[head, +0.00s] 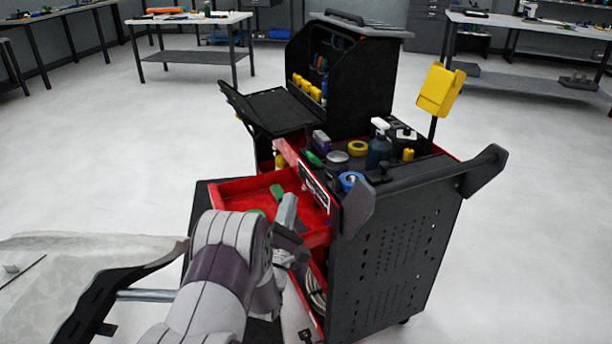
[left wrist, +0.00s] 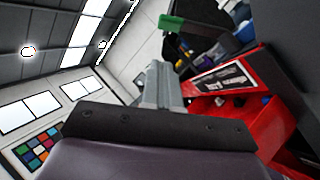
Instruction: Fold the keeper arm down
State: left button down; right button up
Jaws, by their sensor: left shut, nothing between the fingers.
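No part stands out clearly as the keeper arm, so I cannot tell which piece it is. A black tool cart (head: 390,255) stands right of centre, with an open red drawer (head: 240,190) on its near left side. My left gripper (head: 287,208) is shut and empty, over the drawer beside its labelled red front (head: 318,188). In the left wrist view its grey fingers (left wrist: 158,78) are together, left of the label plate (left wrist: 222,73). A green-ended piece (left wrist: 187,27) shows beyond the fingertips, apart from them in the picture. My right gripper is not in view.
The cart top holds a spray bottle (head: 378,150), tape rolls and a yellow box (head: 440,90) on a post. A black cabinet (head: 350,80) stands behind. A black frame with a metal rod (head: 147,295) is at lower left. Floor right of the cart is clear.

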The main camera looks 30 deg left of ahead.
aim_at(309, 157)
pick_arm(q)
jog(key=w+r, duration=0.1)
jog(key=w, duration=0.1)
jog(key=w+r, duration=0.1)
jog(key=w, duration=0.1)
jog(key=w+r, duration=0.2)
jog(key=shift+d, duration=0.25)
jog(key=shift+w+d+r, duration=0.2)
jog(key=shift+r, duration=0.1)
